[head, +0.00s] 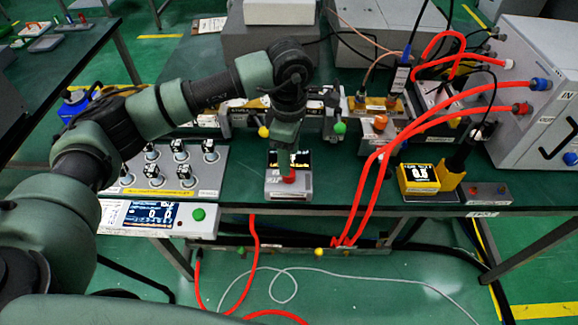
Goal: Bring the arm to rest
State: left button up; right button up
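My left arm (210,92) comes in from the left, bends at the elbow over the bench and points down at its end. My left gripper (285,150) is over a small grey box (289,194) with a red part (289,175) on it, near the front edge of the bench. The gripper's fingers are too small and dark to tell whether they are open or shut, or whether they touch the box. My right gripper does not show.
Left of the grey box stands a panel of several black knobs (172,172), with a display unit (155,217) in front. Right of it are red hoses (375,165), a yellow meter (419,178) and a large grey cabinet (530,95). Bare green bench (340,198) shows along the front.

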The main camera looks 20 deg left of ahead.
pick_arm(q)
jog(key=shift+r, duration=0.95)
